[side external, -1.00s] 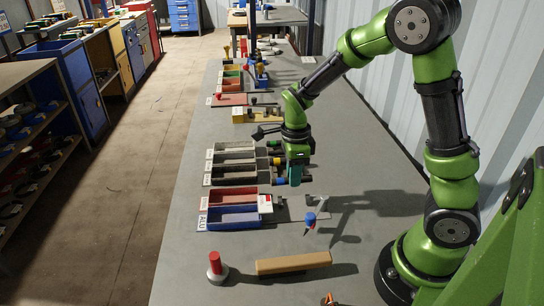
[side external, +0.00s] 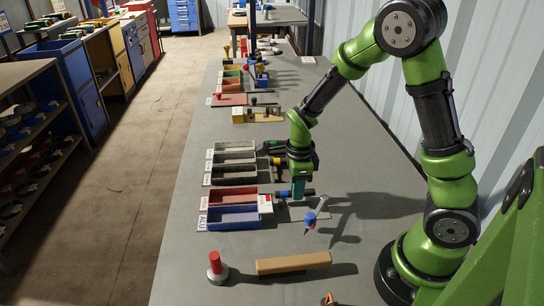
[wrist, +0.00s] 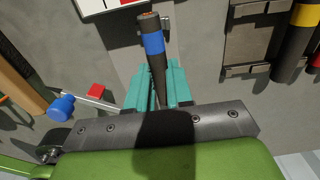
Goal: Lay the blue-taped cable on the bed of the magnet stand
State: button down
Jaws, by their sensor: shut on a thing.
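The gripper is over the grey metal stand (side external: 322,203) beside the red and blue bins, which I take to be the magnet stand. Its pale base shows under the cable in the wrist view (wrist: 128,45). My gripper hides much of the stand; I cannot tell whether the cable touches the bed.
The blue bin (side external: 233,224) is to the left. A brown block (side external: 293,262) and red-topped object (side external: 216,266) lie nearer the camera.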

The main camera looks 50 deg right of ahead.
jog(key=shift+f, duration=0.1)
dwell(0.6)
jog(key=shift+f, duration=0.45)
jog(key=c, duration=0.9)
grip_release()
jog(key=shift+c, duration=0.2)
jog(key=shift+r, duration=3.5)
